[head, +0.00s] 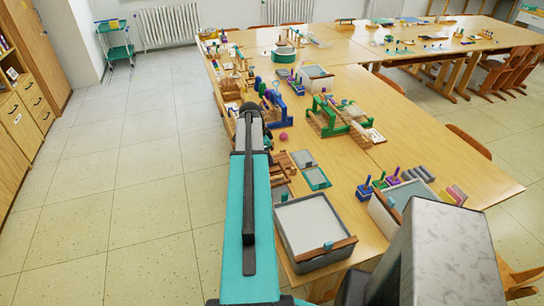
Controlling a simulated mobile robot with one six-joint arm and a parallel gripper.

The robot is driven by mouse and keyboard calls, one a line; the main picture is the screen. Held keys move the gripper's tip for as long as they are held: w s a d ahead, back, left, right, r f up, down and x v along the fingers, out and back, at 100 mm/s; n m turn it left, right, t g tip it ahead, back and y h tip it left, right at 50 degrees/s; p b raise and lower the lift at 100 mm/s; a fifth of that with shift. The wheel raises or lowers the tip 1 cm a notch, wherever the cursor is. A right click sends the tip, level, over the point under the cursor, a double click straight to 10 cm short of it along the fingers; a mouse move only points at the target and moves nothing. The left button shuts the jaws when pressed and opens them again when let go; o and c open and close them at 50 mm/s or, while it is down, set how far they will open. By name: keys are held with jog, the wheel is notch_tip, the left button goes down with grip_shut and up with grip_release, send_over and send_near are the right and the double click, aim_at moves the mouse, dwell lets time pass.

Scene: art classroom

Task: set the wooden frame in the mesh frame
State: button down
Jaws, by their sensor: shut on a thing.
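My arm reaches forward over the left edge of the near table, and its far end (250,112) hides what lies behind it. My gripper's fingers do not show, so I cannot see what they hold. Several flat framed pieces lie on the table right of the arm. One has a teal border and a grey face (316,179); a grey flat piece (303,158) lies just behind it. Brown wooden pieces (284,166) lie close beside the arm. I cannot tell which of these, if any, is the wooden frame or the mesh frame.
Grey trays with wooden bars (313,233) stand at the table's near end. The tiled floor (140,185) to the left is clear.

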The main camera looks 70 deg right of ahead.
jog(key=shift+s+d, duration=0.25)
jog(key=shift+s, duration=0.4)
jog(key=shift+f, duration=0.2)
jog(key=shift+f+b, duration=0.95)
jog(key=shift+f, duration=1.25)
jog(key=shift+f+b, duration=1.75)
jog(key=shift+f, duration=0.1)
dwell(3.1)
